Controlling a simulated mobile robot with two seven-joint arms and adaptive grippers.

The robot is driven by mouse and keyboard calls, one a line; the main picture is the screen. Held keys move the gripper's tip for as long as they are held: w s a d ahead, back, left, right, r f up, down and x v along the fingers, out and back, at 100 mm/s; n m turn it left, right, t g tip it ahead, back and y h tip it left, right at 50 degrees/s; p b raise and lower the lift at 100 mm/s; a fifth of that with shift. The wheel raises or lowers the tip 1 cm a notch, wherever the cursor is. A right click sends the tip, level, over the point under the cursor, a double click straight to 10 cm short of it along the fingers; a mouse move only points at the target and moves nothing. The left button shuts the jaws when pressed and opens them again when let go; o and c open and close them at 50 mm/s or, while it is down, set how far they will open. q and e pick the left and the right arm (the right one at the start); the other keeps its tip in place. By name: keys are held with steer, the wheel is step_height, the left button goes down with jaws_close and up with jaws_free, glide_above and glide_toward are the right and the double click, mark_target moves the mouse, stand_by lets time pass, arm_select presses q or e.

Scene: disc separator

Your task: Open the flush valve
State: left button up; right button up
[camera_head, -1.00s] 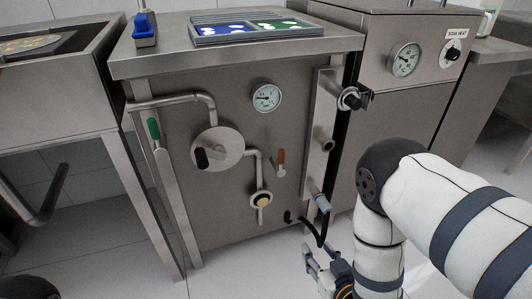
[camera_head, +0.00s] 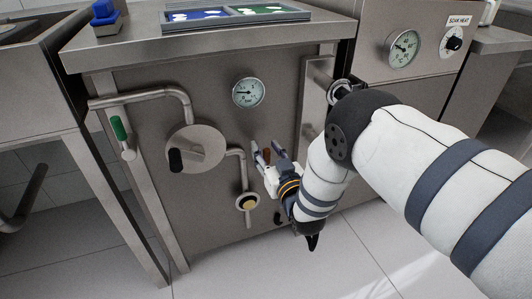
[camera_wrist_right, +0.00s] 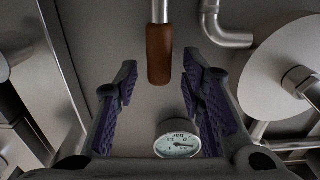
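A lever with a brown handle (camera_head: 267,157) is on the front panel of the steel machine (camera_head: 215,230), right of the round plate (camera_head: 205,143). No label shows which handle is the flush valve. My right gripper (camera_head: 266,150) is at the brown handle, with its fingers apart to either side. In the right wrist view, the brown handle (camera_wrist_right: 159,55) lies between the open fingertips (camera_wrist_right: 160,78), with a visible gap on both sides. No contact is visible. My left gripper is not in view.
A green handle (camera_head: 118,128) is on a pipe at the left. A black handle (camera_head: 176,160) sits on the round plate. A pressure gauge (camera_head: 248,92) is above the lever. My right forearm hides part of the panel.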

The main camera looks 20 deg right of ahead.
steer(key=shift+w, duration=0.3)
jaws_close()
steer(key=shift+d, duration=0.15)
arm_select(q)
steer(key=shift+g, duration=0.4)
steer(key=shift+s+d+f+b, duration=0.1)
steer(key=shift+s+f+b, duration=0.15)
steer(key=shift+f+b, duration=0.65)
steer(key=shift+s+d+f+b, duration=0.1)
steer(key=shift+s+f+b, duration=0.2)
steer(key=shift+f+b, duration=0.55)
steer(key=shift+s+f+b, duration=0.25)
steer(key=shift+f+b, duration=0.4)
steer(key=shift+b, duration=0.45)
arm_select(e)
steer(key=d+f+m, duration=0.8)
steer(key=m, duration=1)
steer(key=shift+f, duration=0.3)
